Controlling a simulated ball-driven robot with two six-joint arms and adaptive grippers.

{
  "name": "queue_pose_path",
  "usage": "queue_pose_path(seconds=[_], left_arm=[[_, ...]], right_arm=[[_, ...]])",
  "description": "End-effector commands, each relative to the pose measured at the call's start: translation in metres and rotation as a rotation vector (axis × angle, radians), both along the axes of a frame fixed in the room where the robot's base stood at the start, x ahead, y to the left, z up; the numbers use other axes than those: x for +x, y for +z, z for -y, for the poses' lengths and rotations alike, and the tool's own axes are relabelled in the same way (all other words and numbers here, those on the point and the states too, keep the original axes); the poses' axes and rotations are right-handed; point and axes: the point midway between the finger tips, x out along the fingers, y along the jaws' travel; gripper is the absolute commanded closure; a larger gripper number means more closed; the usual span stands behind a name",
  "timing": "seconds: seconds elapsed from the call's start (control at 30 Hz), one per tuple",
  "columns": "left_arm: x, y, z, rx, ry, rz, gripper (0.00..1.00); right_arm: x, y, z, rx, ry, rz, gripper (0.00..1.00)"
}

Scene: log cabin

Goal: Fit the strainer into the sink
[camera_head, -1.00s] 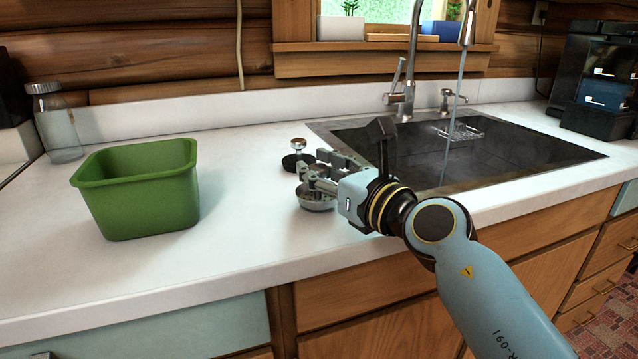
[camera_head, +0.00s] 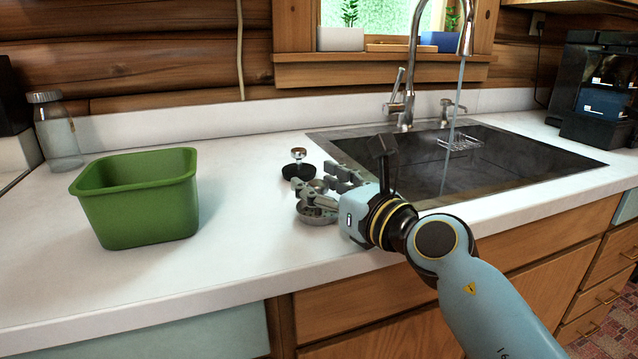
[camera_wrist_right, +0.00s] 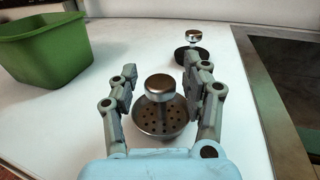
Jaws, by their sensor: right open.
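The strainer (camera_wrist_right: 161,117) is a metal basket with holes and a round knob on top. It stands on the white counter, left of the sink. In the right wrist view its knob lies between the two fingers of my right gripper (camera_wrist_right: 163,85), which is open around it. In the head view the right gripper (camera_head: 335,186) partly covers the strainer (camera_head: 318,213). The sink (camera_head: 470,165) is a dark basin to the right, with water running into it from the tap. Its drain is hidden. My left gripper is not in view.
A black stopper with a metal knob (camera_head: 298,165) stands just behind the strainer. A green tub (camera_head: 140,205) is on the left of the counter, and a glass jar (camera_head: 57,130) is at the back left. A wire soap rack (camera_head: 460,143) is in the sink. The counter between tub and strainer is clear.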

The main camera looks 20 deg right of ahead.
Motion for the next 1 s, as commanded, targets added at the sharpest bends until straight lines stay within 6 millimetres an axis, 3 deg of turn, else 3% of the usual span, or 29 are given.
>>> queue_pose_path(seconds=[0.5, 0.7, 1.0], left_arm=[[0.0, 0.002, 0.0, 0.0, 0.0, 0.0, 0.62], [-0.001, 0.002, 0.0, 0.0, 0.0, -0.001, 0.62], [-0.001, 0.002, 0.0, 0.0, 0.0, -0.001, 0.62]], right_arm=[[-0.097, -0.002, 0.033, -0.004, 0.001, -0.004, 0.52], [-0.112, -0.001, 0.038, -0.001, 0.001, -0.002, 0.52], [-0.112, -0.001, 0.038, -0.001, 0.0, -0.002, 0.52]])
